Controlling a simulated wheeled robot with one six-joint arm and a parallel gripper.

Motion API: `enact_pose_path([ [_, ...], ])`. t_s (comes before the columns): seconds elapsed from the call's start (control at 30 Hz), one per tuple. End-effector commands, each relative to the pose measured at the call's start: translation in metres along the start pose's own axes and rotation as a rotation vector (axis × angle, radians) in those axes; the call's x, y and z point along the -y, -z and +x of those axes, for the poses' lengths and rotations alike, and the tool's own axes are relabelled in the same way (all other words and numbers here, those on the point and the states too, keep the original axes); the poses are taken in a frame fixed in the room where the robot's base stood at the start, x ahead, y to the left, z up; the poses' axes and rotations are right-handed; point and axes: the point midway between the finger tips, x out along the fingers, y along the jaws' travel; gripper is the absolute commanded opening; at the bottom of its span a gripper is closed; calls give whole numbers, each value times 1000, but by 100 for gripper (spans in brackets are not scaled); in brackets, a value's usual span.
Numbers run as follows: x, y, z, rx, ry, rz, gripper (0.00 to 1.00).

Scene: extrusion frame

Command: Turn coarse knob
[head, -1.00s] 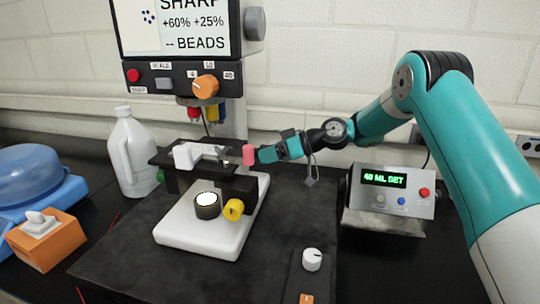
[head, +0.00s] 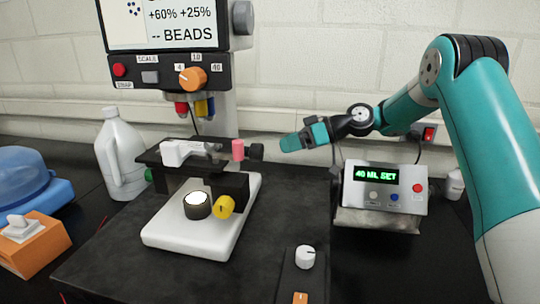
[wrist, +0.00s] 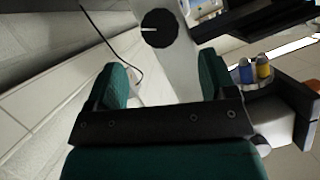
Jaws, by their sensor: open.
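The microscope (head: 225,122) stands left of centre in the head view. A dark round knob (head: 256,151) sticks out on its right side, beside a pink cylinder (head: 238,149). A black round knob with a white line (wrist: 160,28) shows in the wrist view, on a pale column; it looks like the same dark knob. No label tells which knob is the coarse one. My gripper (head: 290,143) is right of the dark knob, apart from it. In the wrist view my gripper (wrist: 160,78) has its two teal fingers apart with nothing between them, the knob beyond them.
A yellow knob (head: 224,206) sits low on the microscope and an orange dial (head: 192,78) on its panel. A display box (head: 380,187) reading "40 ML SET" stands right, below my arm. A white jug (head: 120,155) stands left. Colored objectives (wrist: 254,70) show right in the wrist view.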

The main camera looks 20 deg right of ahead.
Motion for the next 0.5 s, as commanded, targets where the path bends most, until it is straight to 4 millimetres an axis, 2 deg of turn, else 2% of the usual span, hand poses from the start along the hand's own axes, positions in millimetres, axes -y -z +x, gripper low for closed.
enact_pose_path([
  [0.03,-2,-3,-14,-1,-6,-2,78],
  [0.2,-2,-2,-54,-1,-5,-2,78],
  [0.33,-1,0,-76,-1,-3,0,78],
  [0.5,0,0,-89,1,-1,0,78],
])
